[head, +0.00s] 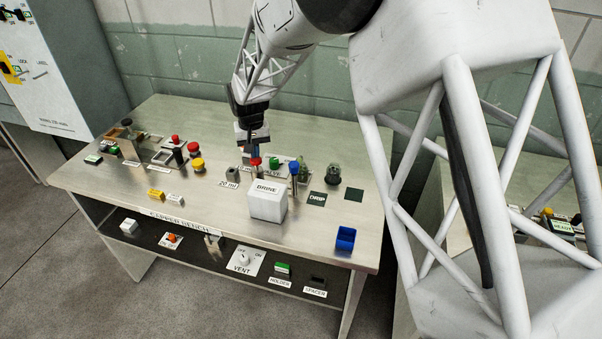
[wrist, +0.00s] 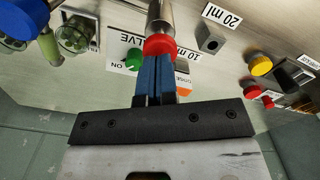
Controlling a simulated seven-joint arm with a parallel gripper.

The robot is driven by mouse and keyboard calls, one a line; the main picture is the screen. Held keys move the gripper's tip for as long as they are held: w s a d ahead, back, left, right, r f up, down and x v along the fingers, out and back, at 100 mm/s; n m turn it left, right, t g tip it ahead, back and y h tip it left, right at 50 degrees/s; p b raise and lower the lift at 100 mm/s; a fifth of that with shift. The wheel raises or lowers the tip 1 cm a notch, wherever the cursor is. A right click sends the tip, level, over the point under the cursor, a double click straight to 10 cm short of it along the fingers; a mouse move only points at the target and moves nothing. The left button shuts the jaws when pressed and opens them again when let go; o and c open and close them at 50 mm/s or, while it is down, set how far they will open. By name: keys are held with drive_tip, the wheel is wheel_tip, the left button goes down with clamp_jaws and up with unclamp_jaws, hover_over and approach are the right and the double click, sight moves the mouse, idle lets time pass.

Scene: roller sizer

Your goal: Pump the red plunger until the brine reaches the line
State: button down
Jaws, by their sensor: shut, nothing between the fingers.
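The red plunger (head: 255,161) stands behind the white box marked BRINE (head: 267,206) on the bench. In the wrist view the red plunger cap (wrist: 159,46) tops a metal cylinder (wrist: 161,16). My gripper (head: 255,150) is above the cap, its blue fingers pressed together with nothing between them. In the wrist view the fingertips of my gripper (wrist: 156,57) overlap the cap's near edge; I cannot tell whether they touch it. No brine level or line can be made out.
A green valve knob (head: 274,162) and blue-topped tube (head: 294,168) stand close right of the plunger. A dark green jar (head: 333,175) is farther right. A grey 20 ml block (head: 232,173) is left. A blue bin (head: 345,239) sits at the front right.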

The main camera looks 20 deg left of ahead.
drive_tip(key=shift+f, duration=1.55)
drive_tip(key=shift+r, duration=0.15)
idle(0.3)
drive_tip(key=shift+r, duration=1.95)
drive_tip(key=shift+r, duration=2.5)
